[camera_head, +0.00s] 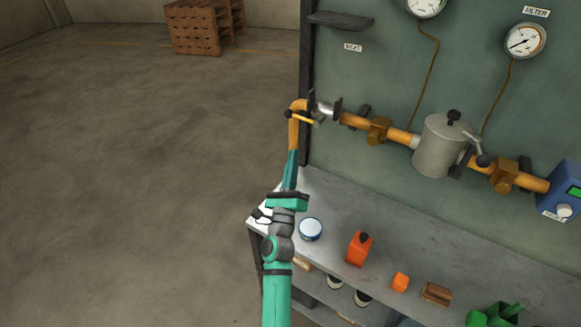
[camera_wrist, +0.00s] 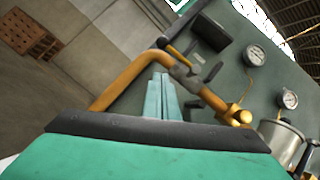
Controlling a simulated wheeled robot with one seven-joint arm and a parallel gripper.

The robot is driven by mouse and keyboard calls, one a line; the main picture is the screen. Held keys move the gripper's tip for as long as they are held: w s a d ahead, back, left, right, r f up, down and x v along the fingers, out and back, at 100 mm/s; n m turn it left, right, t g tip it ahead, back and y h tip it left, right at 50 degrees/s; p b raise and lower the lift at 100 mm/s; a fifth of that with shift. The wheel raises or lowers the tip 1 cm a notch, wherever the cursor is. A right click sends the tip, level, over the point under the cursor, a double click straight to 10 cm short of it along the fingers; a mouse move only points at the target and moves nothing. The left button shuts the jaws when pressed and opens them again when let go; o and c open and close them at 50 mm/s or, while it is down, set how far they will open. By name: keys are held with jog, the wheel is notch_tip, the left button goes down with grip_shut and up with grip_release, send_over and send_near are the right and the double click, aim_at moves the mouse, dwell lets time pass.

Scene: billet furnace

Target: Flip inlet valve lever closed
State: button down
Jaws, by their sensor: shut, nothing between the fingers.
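The inlet valve (camera_head: 325,110) sits at the left end of the orange pipe, under the INLET label. In the wrist view the lever (camera_wrist: 176,54) shows just beyond and above my fingertips. My gripper (camera_head: 291,158) is shut and empty, with its teal fingers pointing up, just below the lever and near the pipe's downward bend. The fingers (camera_wrist: 160,77) also show in the wrist view, in front of the pipe. I cannot tell whether they touch the pipe.
A grey filter canister (camera_head: 437,146) with its own handle and brass valves (camera_head: 378,130) are farther right. A shelf (camera_head: 341,20) juts out above.

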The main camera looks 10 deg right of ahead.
aim_at(301, 118)
jog(key=w+r, duration=0.6)
jog(key=shift+w+d, duration=0.25)
jog(key=shift+d, duration=0.2)
